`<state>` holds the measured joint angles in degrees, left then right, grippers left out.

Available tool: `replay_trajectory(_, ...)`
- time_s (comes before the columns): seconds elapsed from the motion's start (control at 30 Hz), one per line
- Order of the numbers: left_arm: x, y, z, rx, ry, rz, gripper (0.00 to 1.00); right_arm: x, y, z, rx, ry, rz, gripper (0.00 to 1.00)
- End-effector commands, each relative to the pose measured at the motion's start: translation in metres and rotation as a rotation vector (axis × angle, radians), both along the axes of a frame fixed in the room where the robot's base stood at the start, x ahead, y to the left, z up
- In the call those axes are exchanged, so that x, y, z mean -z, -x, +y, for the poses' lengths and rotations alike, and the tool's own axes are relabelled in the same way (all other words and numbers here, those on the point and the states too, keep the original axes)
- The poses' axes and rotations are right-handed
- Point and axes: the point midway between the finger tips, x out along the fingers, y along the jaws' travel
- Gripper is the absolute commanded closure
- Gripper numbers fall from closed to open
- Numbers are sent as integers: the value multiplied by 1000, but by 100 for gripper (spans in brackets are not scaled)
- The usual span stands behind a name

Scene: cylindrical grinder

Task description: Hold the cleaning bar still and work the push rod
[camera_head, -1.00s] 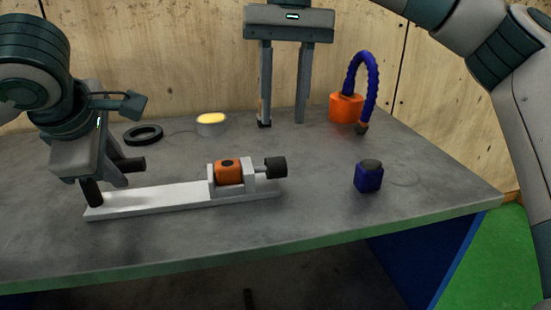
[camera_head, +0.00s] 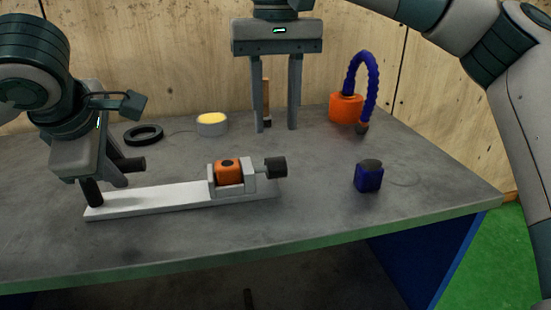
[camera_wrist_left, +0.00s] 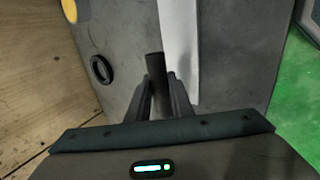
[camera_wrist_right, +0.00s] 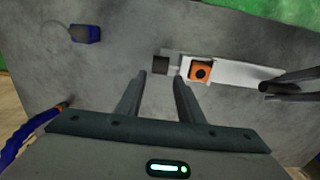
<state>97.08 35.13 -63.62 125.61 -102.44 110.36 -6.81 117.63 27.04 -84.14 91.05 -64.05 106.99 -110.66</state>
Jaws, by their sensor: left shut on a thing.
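The long pale cleaning bar (camera_head: 150,199) lies on the bench, with an orange block (camera_head: 229,172) in a bracket towards its right end. The push rod, with a black knob (camera_head: 276,167), sticks out from the bracket's right side. The knob also shows in the right wrist view (camera_wrist_right: 160,65). My left gripper (camera_head: 108,188) is at the bar's left end, shut on its dark round handle (camera_wrist_left: 154,66); its fingers partly hide the handle. My right gripper (camera_head: 276,128) is open and empty behind the knob, apart from it.
A blue block (camera_head: 368,177) with a dark top stands right of the knob. An orange base (camera_head: 345,108) with a blue flexible hose stands at the back right. A black ring (camera_head: 143,135) and a yellow-topped lamp (camera_head: 211,124) are at the back left. The front of the bench is clear.

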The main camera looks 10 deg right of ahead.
Motion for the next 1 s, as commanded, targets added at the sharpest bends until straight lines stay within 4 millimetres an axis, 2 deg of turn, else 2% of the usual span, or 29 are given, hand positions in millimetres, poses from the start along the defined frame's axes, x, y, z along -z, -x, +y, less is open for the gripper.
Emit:
replay_trajectory(0.3, 0, 0, 1, -1, 0, -1, 100, 53, 0, -1, 1, 1, 2, 66)
replay_trajectory(0.5, 0, 0, 1, -1, 0, -1, 100, 79, 0, 0, 0, 2, 0, 66)
replay_trajectory(0.7, 0, 0, 1, -1, 0, -1, 100, 89, 0, 0, 0, 1, 0, 66)
replay_trajectory(0.97, 0, 0, 1, -1, 0, -1, 100, 90, 0, 0, 0, 0, 0, 66)
replay_trajectory(1.0, 0, 0, 1, -1, 0, -1, 100, 90, 0, 0, 0, 0, 0, 68)
